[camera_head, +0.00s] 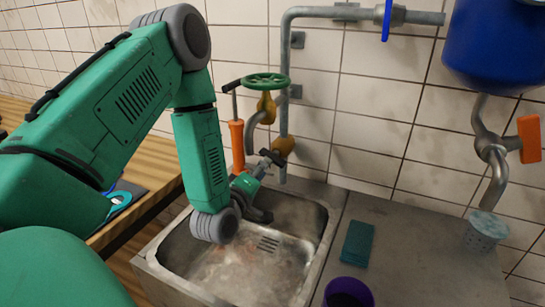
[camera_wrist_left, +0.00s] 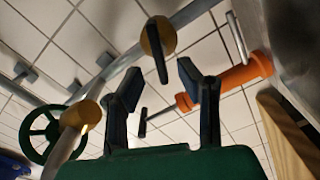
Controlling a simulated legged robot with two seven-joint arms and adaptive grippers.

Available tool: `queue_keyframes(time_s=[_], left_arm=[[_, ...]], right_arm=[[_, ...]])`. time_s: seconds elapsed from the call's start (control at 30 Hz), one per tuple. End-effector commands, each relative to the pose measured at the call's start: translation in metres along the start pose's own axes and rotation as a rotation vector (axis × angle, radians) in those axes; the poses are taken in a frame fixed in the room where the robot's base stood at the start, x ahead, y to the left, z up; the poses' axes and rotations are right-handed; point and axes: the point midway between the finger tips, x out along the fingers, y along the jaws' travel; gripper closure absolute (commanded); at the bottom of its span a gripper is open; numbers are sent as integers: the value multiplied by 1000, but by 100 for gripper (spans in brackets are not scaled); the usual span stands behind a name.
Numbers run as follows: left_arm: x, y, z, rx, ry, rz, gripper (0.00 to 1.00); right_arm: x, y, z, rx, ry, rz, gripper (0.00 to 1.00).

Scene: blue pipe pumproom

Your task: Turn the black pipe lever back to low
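The black lever (camera_wrist_left: 157,62) sits on a round brass valve body (camera_wrist_left: 151,36) on the grey pipe in the left wrist view. The brass valve (camera_head: 284,146) also shows in the head view, low on the pipe above the sink, where my gripper covers most of the lever. My left gripper (camera_head: 264,170) is just left of and below that valve. In the left wrist view, the fingers of my left gripper (camera_wrist_left: 160,76) are apart. The lever's end shows in the gap between them; contact cannot be told. My right gripper is not in view.
A green handwheel (camera_head: 266,82) is above the valve. An orange pump-like tool (camera_head: 237,146) stands left of it. The metal sink (camera_head: 322,222) lies below. An orange lever (camera_head: 529,139) is far right.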

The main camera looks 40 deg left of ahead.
Motion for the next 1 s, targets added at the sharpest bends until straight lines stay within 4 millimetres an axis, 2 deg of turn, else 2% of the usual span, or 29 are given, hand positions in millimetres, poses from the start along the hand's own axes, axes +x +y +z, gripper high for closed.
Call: queue_keyframes(time_s=[0.1, 0.3, 0.7, 0.8, 1.0], left_arm=[[23, 2, 0, 2, 2, 4, 69], [46, 4, 3, 4, 0, 2, 69], [54, 1, 1, 1, 0, 0, 69], [54, 1, 1, 1, 0, 0, 100], [54, 0, 0, 2, 3, 0, 100]], right_arm=[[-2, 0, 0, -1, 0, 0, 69], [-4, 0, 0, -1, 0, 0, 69], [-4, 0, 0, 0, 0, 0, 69], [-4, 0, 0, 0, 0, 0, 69], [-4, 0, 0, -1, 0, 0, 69]])
